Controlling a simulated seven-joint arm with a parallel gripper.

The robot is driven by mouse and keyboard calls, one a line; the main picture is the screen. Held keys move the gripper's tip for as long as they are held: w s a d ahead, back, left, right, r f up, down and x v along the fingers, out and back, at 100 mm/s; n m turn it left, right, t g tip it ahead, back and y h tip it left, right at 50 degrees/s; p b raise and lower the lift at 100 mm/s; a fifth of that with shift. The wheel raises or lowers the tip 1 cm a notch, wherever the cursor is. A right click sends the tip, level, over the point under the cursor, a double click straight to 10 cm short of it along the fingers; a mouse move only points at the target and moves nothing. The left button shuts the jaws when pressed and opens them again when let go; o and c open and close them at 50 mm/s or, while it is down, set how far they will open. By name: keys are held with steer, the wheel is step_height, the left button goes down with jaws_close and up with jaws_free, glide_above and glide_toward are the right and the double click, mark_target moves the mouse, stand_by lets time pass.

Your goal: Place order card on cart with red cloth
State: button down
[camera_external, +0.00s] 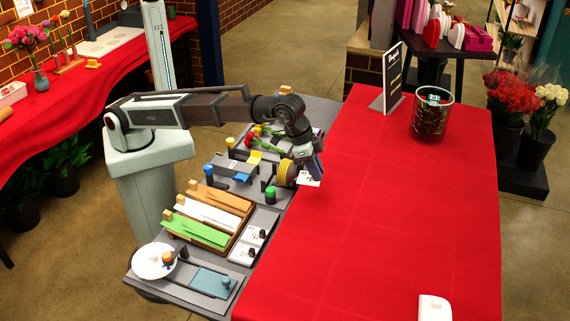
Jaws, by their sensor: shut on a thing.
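My gripper (309,168) points down at the left edge of the red cloth, near the middle of the picture. It is shut on a small white card with dark marks, the order card (311,181), which hangs below the fingers. From this view I cannot tell whether the card touches the cloth or is held above it. The cart with the red cloth (400,215) fills the right half, its surface broad and mostly bare.
A black sign (393,78) and a dark glass vase (431,114) stand at the cloth's far end. A white object (434,307) lies at its near edge. The grey station (262,215) on the left holds coloured paper trays, a yellow spool and a white dish (154,261).

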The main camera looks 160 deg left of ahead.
steer(key=w+a+r, duration=0.4)
steer(key=w+a, duration=0.3)
steer(key=w, duration=0.1)
steer(key=shift+m, duration=0.8)
steer(key=shift+w+f, duration=0.15)
steer(key=shift+f, duration=2.4)
steer(key=shift+w+f, duration=0.1)
steer(key=shift+f, duration=2.45)
steer(key=c, duration=1.1)
jaws_free()
steer(key=shift+f, duration=0.1)
steer(key=v, duration=1.2)
steer(key=shift+s+a, duration=0.1)
steer(key=shift+a, duration=0.1)
